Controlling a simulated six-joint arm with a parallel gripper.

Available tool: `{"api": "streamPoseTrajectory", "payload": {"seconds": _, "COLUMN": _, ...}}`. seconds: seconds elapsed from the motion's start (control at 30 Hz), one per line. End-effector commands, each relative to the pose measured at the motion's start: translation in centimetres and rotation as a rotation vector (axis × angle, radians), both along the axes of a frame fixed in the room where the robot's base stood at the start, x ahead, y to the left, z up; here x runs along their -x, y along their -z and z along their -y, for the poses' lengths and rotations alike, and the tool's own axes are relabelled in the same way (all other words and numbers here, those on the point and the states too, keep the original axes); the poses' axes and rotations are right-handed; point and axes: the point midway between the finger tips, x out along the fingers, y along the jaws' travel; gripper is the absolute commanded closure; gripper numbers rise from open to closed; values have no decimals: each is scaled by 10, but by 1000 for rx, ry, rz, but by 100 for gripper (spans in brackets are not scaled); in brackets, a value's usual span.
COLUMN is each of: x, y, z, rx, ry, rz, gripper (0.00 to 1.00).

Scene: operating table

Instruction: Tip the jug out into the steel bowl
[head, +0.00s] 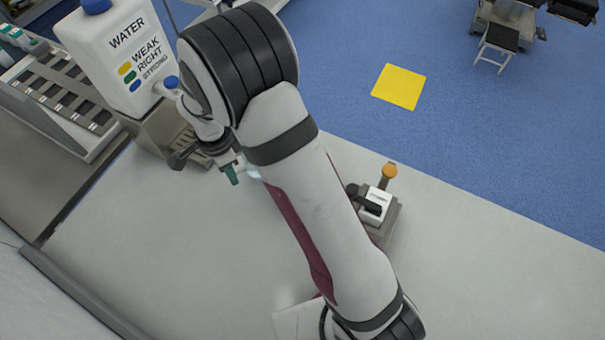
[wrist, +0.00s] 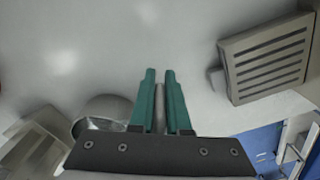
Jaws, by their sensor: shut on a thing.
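My gripper (head: 236,174) has green fingers and hangs low over the pale table in the head view, below the water dispenser. In the wrist view its fingers (wrist: 161,100) stand close together, with a narrow grey piece between them that looks like the jug's handle. A grey round vessel (wrist: 98,108), seemingly the jug, shows left of the fingers, partly hidden by my gripper's body. A pale patch beside the fingertips in the head view may be part of it. I cannot make out the steel bowl; my arm covers much of the table.
A white water container (head: 122,62) with a blue tap stands at the upper left. A slatted grey stand (wrist: 268,60) is at the wrist view's right. A small white device with an orange knob (head: 389,171) stands right of my arm. The table's left front is clear.

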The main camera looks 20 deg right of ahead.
Motion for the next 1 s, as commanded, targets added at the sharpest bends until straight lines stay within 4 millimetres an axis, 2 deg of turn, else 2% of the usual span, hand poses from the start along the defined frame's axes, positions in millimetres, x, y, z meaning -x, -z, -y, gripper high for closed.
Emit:
{"api": "streamPoseTrajectory", "payload": {"seconds": 0.2, "x": -9, "y": 8, "z": -16, "rx": -6, "ry": 526, "rz": 3, "gripper": 100}}
{"api": "streamPoseTrajectory", "payload": {"seconds": 0.4, "x": -12, "y": 11, "z": -25, "rx": -6, "ry": 813, "rz": 3, "gripper": 100}}
{"api": "streamPoseTrajectory", "payload": {"seconds": 0.77, "x": -13, "y": 12, "z": -26, "rx": -7, "ry": 868, "rz": 3, "gripper": 100}}
{"api": "streamPoseTrajectory", "payload": {"seconds": 0.87, "x": -13, "y": 9, "z": -24, "rx": -7, "ry": 851, "rz": 3, "gripper": 100}}
{"api": "streamPoseTrajectory", "payload": {"seconds": 1.0, "x": -17, "y": -3, "z": -17, "rx": -7, "ry": 752, "rz": 4, "gripper": 100}}
